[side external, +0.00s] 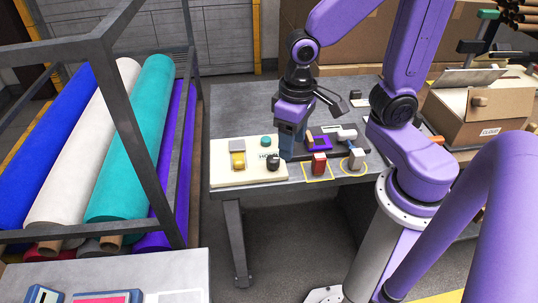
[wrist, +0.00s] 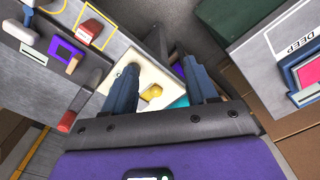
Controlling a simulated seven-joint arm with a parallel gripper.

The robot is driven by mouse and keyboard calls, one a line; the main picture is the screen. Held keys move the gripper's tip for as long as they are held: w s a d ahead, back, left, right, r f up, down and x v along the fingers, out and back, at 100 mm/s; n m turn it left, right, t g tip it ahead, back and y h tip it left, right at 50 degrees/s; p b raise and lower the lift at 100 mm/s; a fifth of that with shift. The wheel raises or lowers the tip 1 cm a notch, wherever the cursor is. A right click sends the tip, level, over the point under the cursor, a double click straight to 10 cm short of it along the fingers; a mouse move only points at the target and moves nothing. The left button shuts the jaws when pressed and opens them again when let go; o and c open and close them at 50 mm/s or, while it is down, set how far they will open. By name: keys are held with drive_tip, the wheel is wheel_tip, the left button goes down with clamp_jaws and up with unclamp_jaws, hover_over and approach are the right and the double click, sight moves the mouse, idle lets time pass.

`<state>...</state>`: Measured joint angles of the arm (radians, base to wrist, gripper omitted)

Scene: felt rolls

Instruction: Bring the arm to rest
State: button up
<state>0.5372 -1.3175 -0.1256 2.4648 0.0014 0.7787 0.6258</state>
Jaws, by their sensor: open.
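My gripper (side external: 287,150) hangs pointing down over the right part of a cream board (side external: 222,178) on the grey work table (side external: 238,118). In the wrist view, my gripper (wrist: 161,64) has its two blue-grey fingers spread apart, with nothing held between them. The cream board (wrist: 143,62) and a yellow knob (wrist: 152,92) show in the gap beyond them. In the side view the board carries the yellow knob (side external: 239,163), a green button (side external: 266,141) and a black knob (side external: 273,162). My gripper partly covers the board's lettering; whether the fingertips touch the board I cannot tell.
A red block (side external: 319,164) stands in a yellow square outline, and a grey-beige block (side external: 355,159) in a yellow circle. A purple frame (side external: 319,143) lies behind them. Felt rolls (side external: 133,145) fill a metal rack at left. A cardboard box (side external: 478,116) stands at right.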

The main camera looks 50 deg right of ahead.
drive_tip(key=s+d+r+n, duration=0.2)
drive_tip(key=s+n, duration=0.8)
drive_tip(key=shift+d+r+n, duration=0.2)
drive_tip(key=shift+r+n, duration=0.05)
drive_tip(key=shift+n, duration=0.15)
